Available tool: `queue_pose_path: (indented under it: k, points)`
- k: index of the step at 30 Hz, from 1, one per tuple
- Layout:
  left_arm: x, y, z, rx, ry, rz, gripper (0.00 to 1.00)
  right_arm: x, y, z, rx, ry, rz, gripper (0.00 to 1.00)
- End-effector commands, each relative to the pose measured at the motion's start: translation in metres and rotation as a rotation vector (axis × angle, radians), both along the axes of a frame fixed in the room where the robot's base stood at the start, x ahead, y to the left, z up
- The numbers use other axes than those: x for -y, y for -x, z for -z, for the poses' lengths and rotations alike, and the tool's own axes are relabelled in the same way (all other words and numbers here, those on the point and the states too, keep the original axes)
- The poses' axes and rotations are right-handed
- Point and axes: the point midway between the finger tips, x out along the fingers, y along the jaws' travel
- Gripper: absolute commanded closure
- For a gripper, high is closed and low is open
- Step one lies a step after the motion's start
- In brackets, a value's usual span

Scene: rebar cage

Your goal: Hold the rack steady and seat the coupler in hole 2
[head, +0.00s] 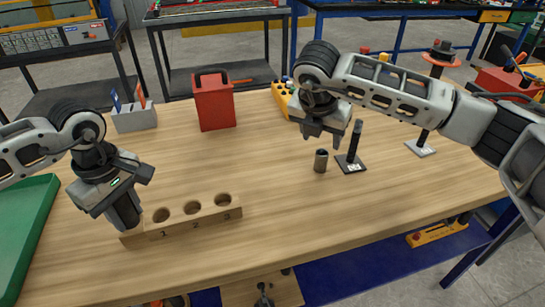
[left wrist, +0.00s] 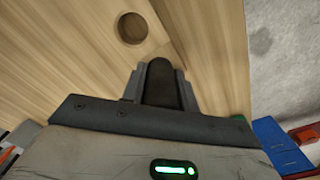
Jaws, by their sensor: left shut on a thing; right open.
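The wooden rack (head: 190,223) lies near the table's front left, with three holes numbered 1 to 3. Hole 2 (head: 192,208) is the middle one and looks empty. My left gripper (head: 123,212) is shut on a dark post at the rack's left end. In the left wrist view, this dark post (left wrist: 163,82) shows between the fingers, with one round hole beyond. The coupler, a small grey cylinder (head: 321,162), stands upright on the table, right of the rack. My right gripper (head: 322,138) is open just above the coupler, apart from it.
A black post on a square base (head: 351,164) stands close right of the coupler. Another stand (head: 420,149) is further right. A red container (head: 214,104), a grey bin (head: 135,119) and a yellow block (head: 282,98) stand behind. A green tray (head: 22,230) is at left. The table between rack and coupler is clear.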

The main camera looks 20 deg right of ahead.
Motion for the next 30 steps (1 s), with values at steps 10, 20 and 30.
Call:
queue_pose_path:
  k: [10,20,30]
  points:
    - [0.000,0.000,-0.001,0.002,0.002,0.000,1.00,0.012,-0.008,0.040,-0.002,0.001,0.002,0.48]
    - [0.000,0.000,-0.001,0.001,0.001,0.000,1.00,0.015,-0.012,0.052,0.000,0.000,-0.001,0.48]
    - [0.000,0.000,-0.001,0.002,0.002,0.000,1.00,0.015,-0.012,0.050,0.002,0.000,-0.001,1.00]
